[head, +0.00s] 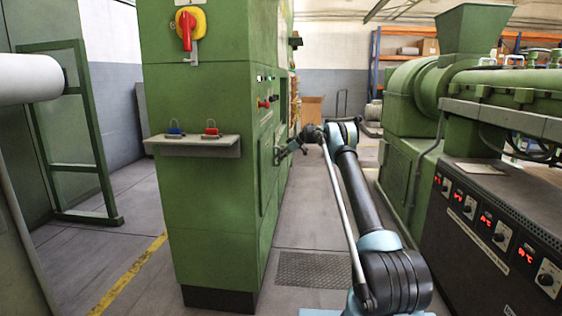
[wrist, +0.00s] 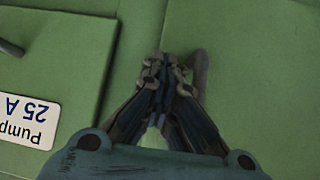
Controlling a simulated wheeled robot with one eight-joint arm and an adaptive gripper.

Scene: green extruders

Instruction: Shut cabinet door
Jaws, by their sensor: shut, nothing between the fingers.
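A tall green cabinet (head: 215,110) stands left of centre in the head view. Its right side carries panels and small knobs, seen at a steep angle; I cannot tell there how far any door stands open. My gripper (head: 283,153) is beside that side face. In the wrist view my gripper (wrist: 164,66) is shut and empty in front of a green panel (wrist: 245,60). A short upright bar handle (wrist: 200,72) is just right of the fingertips; contact is unclear. At left is a raised green panel (wrist: 60,75) with a "Pump 25 A" label (wrist: 27,118).
A shelf with blue and red padlocks (head: 195,146) juts from the cabinet front, below a red rotary switch (head: 187,28). A green extruder (head: 418,95) and a black control box (head: 480,215) stand right. A floor aisle (head: 325,225) runs between.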

